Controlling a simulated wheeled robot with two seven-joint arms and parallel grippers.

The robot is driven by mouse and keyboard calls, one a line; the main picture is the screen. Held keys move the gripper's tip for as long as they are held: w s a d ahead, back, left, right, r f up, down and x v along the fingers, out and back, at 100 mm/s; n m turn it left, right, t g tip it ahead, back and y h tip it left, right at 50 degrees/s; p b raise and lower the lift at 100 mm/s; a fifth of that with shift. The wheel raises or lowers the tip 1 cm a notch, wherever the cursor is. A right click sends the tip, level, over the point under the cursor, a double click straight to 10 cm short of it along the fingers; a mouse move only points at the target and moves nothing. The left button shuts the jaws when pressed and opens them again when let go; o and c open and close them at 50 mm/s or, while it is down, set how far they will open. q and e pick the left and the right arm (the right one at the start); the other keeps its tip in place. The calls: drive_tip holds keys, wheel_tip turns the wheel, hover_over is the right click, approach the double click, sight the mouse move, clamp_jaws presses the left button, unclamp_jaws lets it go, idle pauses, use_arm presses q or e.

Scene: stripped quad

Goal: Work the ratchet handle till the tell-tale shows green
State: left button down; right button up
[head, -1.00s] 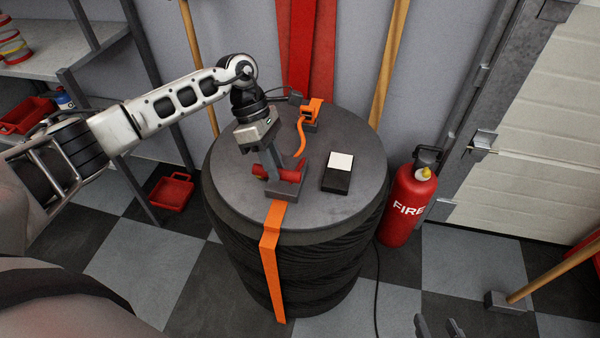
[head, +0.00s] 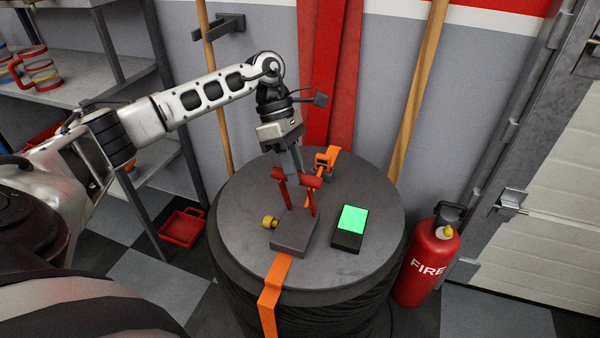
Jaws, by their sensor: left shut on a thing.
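The ratchet (head: 294,232) is a grey block on the round dark top of the drum-like stack (head: 235,215), with a yellow knob (head: 270,222) at its left side. Its red handle (head: 312,183) stands raised above the block. My left gripper (head: 297,175) points down and is shut on the handle's top bar; its fingertips are partly hidden there. The tell-tale (head: 353,219) is a black box right of the ratchet, and its upper face glows green. My right gripper does not show.
An orange strap (head: 268,300) runs from the ratchet over the front edge, with an orange hook end (head: 327,158) at the back. A red fire extinguisher (head: 428,262) stands close at right. Shelves (head: 80,85) are at left, and wooden poles (head: 418,90) lean behind.

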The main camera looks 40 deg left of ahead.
use_arm(q)
drive_tip(key=shift+a+f, duration=0.1)
drive_tip(key=shift+f, duration=0.45)
drive_tip(key=c, duration=1.3)
unclamp_jaws()
drive_tip(key=shift+w+f, duration=0.1)
drive_tip(key=shift+o, duration=0.2)
drive_tip(key=shift+w, duration=0.15)
drive_tip(key=shift+r, duration=0.2)
drive_tip(key=v, duration=1.5)
drive_tip(key=shift+r, duration=0.4)
drive_tip(key=shift+a, duration=0.1)
